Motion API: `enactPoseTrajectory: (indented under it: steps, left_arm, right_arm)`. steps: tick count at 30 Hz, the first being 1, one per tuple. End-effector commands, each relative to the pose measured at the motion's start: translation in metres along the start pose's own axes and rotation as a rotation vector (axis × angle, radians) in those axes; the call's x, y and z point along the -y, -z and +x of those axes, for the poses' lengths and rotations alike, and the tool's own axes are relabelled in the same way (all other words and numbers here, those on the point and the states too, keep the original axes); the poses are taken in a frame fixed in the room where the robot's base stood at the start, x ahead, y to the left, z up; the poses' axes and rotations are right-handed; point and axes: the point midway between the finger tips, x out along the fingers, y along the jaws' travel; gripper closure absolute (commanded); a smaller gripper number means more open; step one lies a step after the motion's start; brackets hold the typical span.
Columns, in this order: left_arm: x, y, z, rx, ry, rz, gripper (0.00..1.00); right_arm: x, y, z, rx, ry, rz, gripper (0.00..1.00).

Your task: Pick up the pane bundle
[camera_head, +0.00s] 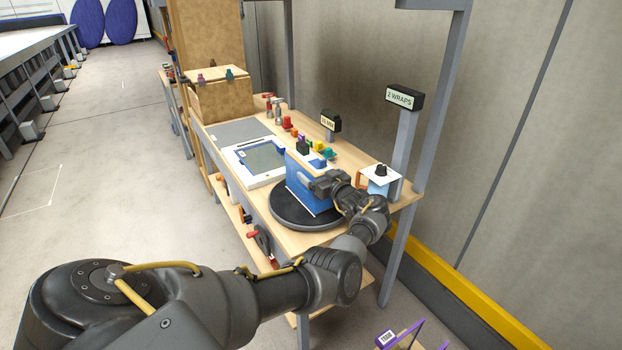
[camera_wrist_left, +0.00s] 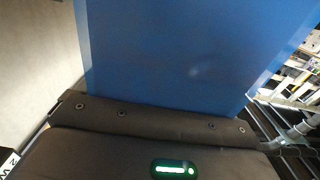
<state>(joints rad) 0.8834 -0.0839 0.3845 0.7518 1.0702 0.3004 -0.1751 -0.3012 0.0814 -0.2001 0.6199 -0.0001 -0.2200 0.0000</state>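A blue block-like bundle (camera_head: 301,192), which I take to be the pane bundle, stands upright on a round black turntable (camera_head: 292,214) on the wooden bench. My left gripper (camera_head: 312,185) is at the right side of its upper part, and the arm hides some of the bundle. In the left wrist view a broad blue face (camera_wrist_left: 175,55) fills the space right beyond the gripper body. The fingertips are hidden there, so I cannot tell whether they grip it. My right gripper is in neither view.
A white-framed panel (camera_head: 262,161) lies left of the turntable on the bench (camera_head: 303,243). Small coloured items (camera_head: 318,146) stand behind the bundle. A post with a "2 WRAPS" sign (camera_head: 404,98) and a white box (camera_head: 379,181) stand to the right. The floor at left is clear.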

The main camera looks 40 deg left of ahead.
Motion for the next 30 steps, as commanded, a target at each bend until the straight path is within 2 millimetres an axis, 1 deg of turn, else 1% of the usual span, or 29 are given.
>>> enactPoseTrajectory:
  steps: [1, 2, 15, 16, 26, 30]
  left_arm:
    - [0.000, 0.000, 0.000, 0.000, 0.000, 0.000, 0.14]
    - [0.000, 0.000, 0.000, 0.000, 0.000, 0.000, 0.18]
    - [0.000, 0.000, 0.000, 0.001, 0.001, 0.001, 0.76]
    - [-0.001, 0.004, 0.000, -0.006, 0.001, -0.003, 0.76]
    - [-0.001, 0.006, 0.000, -0.006, 0.001, -0.003, 0.77]
    - [-0.001, 0.017, 0.001, -0.007, 0.001, -0.004, 0.77]
  right_arm:
    - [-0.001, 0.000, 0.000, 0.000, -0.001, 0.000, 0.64]
    - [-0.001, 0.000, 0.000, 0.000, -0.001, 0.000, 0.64]
    - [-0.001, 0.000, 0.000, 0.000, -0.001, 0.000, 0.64]
    - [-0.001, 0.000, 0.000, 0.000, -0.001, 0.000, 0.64]
    - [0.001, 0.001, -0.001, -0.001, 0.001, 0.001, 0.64]
    - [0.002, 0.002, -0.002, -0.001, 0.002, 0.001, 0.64]
